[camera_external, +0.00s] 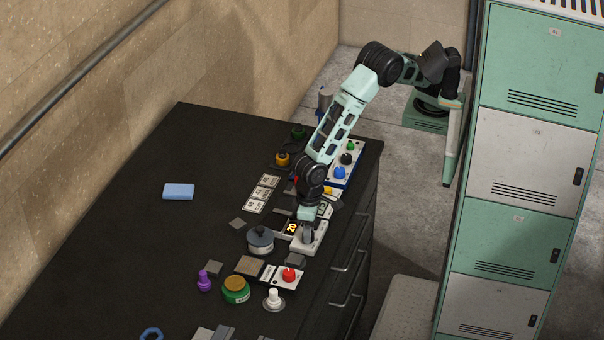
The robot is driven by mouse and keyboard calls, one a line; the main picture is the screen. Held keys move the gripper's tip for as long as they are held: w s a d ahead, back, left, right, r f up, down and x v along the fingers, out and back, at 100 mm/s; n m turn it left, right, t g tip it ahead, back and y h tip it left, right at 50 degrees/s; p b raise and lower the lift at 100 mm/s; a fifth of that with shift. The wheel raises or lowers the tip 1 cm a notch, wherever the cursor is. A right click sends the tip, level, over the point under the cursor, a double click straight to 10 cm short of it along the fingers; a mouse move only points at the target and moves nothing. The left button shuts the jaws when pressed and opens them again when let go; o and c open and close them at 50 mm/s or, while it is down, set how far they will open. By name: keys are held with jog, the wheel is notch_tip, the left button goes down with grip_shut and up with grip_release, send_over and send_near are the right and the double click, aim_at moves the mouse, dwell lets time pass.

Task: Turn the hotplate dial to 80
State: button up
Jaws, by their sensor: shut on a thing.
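The hotplate (311,247) is a small white unit near the right edge of the black bench. A dark display with small orange digits (291,228) is on its left part; I cannot read the number surely. A grey-lidded pot (260,241) stands at its left end. My gripper (308,233) points down over the right part of the hotplate and is shut on the dial there. The dial is mostly hidden by the fingers, and its angle cannot be seen.
Close in front are a red-button box (287,277), a white knob (273,298), a green jar (236,291) and a purple knob (204,281). A blue-and-white button panel (341,173) stands behind. The bench's left side is mostly clear except a blue block (178,191). Lockers (520,160) stand right.

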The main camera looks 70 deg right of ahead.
jog(key=shift+m, duration=1.1)
jog(key=shift+r, duration=0.1)
jog(key=o, duration=1)
jog(key=shift+c, duration=0.2)
notch_tip(320, 180, up, 17)
jog(key=d+b, duration=0.1)
jog(key=b, duration=0.2)
jog(key=shift+r+b, duration=0.15)
jog(key=shift+b, duration=0.2)
